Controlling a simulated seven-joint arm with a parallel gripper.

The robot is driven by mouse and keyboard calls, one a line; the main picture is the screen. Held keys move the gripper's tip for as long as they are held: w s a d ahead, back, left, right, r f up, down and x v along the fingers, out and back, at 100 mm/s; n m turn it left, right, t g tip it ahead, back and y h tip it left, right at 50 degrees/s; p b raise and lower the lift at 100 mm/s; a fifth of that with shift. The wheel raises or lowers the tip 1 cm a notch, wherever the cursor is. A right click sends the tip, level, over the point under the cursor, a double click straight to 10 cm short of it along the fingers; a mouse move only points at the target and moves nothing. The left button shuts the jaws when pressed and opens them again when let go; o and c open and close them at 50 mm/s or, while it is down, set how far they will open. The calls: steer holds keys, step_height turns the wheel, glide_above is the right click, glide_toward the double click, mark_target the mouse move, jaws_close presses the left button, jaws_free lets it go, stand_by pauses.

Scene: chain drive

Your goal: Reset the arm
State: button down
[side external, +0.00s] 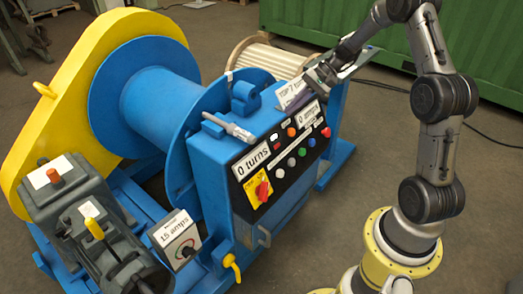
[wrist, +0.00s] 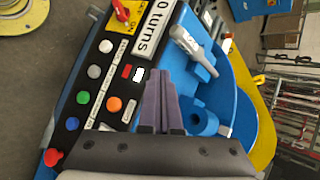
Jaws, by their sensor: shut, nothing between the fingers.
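My gripper (side external: 287,108) is over the right part of the blue control box (side external: 210,160) in the side external view. Its purple fingers are together and empty. They also show in the wrist view (wrist: 159,75), pointing across the panel's top edge beside the orange button (wrist: 114,104). Whether they touch the box cannot be told. The panel carries a "0 turns" sign (side external: 252,158), a "0 amps" sign (side external: 308,113), coloured buttons and a red rotary switch (side external: 263,191) on a yellow plate. A sign partly hidden by my gripper (side external: 291,92) stands on top.
A grey tool-like part (side external: 228,127) lies on the box, also seen in the wrist view (wrist: 187,42), near a blue bracket (side external: 245,97). A blue drum (side external: 150,95), yellow chain guard (side external: 65,105) and "15 amps" box (side external: 177,238) stand left. A green container (side external: 320,25) is behind.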

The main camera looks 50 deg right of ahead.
steer(key=s+a+r+n+g+h, duration=0.1)
steer(key=s+a+r+n, duration=0.3)
steer(key=s+a+r, duration=0.35)
steer(key=s+a+r+n+h, duration=0.2)
steer(key=s+a+r+n, duration=0.2)
steer(key=a+r, duration=0.6)
steer(key=s+a+n+t+h, duration=0.1)
steer(key=s+a+n, duration=0.2)
steer(key=s, duration=0.6)
steer(key=s+d+f+h, duration=0.3)
steer(key=s, duration=0.2)
steer(key=shift+s+d+f+n+t, duration=0.2)
steer(key=shift+f+n+t, duration=0.1)
steer(key=shift+f+n, duration=0.1)
